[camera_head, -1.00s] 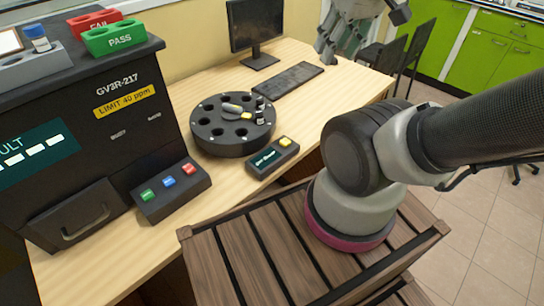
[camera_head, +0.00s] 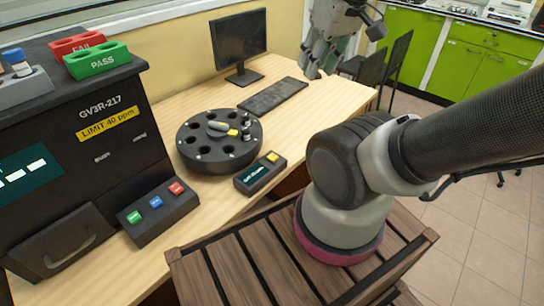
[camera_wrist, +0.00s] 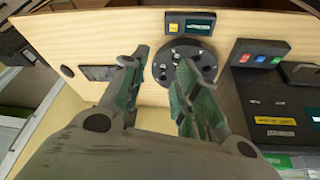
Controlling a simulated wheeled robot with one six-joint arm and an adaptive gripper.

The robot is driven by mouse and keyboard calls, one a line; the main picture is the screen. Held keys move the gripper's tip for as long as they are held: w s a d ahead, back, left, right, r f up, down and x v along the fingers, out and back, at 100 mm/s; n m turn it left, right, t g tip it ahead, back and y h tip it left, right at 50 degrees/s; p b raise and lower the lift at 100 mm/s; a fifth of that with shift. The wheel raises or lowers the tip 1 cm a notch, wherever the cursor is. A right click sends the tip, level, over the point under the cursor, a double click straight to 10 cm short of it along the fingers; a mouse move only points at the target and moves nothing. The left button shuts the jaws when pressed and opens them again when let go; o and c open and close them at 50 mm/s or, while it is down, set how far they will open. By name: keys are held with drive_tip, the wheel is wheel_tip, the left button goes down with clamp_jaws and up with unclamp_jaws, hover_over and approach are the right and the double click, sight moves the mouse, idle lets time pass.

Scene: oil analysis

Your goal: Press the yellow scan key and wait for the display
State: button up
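The yellow scan key (camera_head: 272,157) sits on a small black box (camera_head: 250,185) at the front right of the round black carousel (camera_head: 190,160). The box's small dark display (camera_head: 255,172) shows faint teal text too small to read. The key also shows in the wrist view (camera_wrist: 174,27), beside the display (camera_wrist: 199,26). My gripper (camera_head: 316,68) is above the far part of the table, right of the monitor and well apart from the key. In the wrist view its two fingers (camera_wrist: 162,62) are spread with nothing between them.
The black analyser (camera_head: 110,160) stands at left with green, blue and red buttons (camera_head: 155,205) in front. Red FAIL and green PASS racks (camera_head: 100,62) are on top. A monitor (camera_head: 239,40) and keyboard (camera_head: 274,96) stand behind the carousel. A slatted wooden crate (camera_head: 240,270) is in front.

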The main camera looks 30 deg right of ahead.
clamp_jaws()
idle(1.1)
